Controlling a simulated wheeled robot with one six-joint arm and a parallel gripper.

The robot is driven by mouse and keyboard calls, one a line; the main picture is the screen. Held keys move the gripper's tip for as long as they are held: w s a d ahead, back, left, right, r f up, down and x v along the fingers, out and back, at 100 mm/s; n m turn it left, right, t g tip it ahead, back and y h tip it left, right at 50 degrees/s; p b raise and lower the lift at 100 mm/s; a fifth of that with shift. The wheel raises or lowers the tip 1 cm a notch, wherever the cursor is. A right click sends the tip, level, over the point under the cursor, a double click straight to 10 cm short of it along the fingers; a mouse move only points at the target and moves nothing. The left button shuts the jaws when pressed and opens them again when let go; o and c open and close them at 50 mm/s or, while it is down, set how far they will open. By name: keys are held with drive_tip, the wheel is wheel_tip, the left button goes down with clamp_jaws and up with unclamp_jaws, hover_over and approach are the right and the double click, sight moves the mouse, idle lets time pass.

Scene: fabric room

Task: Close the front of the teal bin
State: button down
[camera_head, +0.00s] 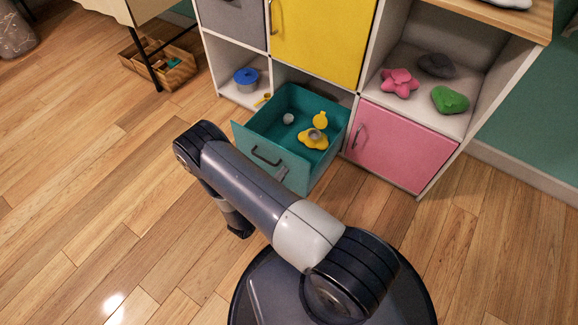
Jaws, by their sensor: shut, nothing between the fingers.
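The teal bin (283,103) is a drawer pulled well out of the bottom row of the shelf unit. Its front panel (243,148) faces toward me and to the left, with a dark bar handle (266,156) on it. Inside lie a yellow toy (313,139), a yellow round piece (320,120) and a small grey ball (288,119). My arm crosses in front of the bin and hides part of its front. My gripper (240,232) hangs low over the floor, in front of the bin and apart from it. It is shut and empty; its fingertips are small and dark here.
A pink door (402,146) is closed right of the bin, and a yellow door (322,38) is above it. A blue pot (246,79) stands in the cubby to the left. A wooden crate (160,68) is at far left. The wood floor left of my arm is clear.

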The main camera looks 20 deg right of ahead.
sight(294, 159)
drive_tip(key=shift+b+x, duration=0.5)
drive_tip(key=shift+x, duration=1.7)
drive_tip(key=shift+d, duration=0.1)
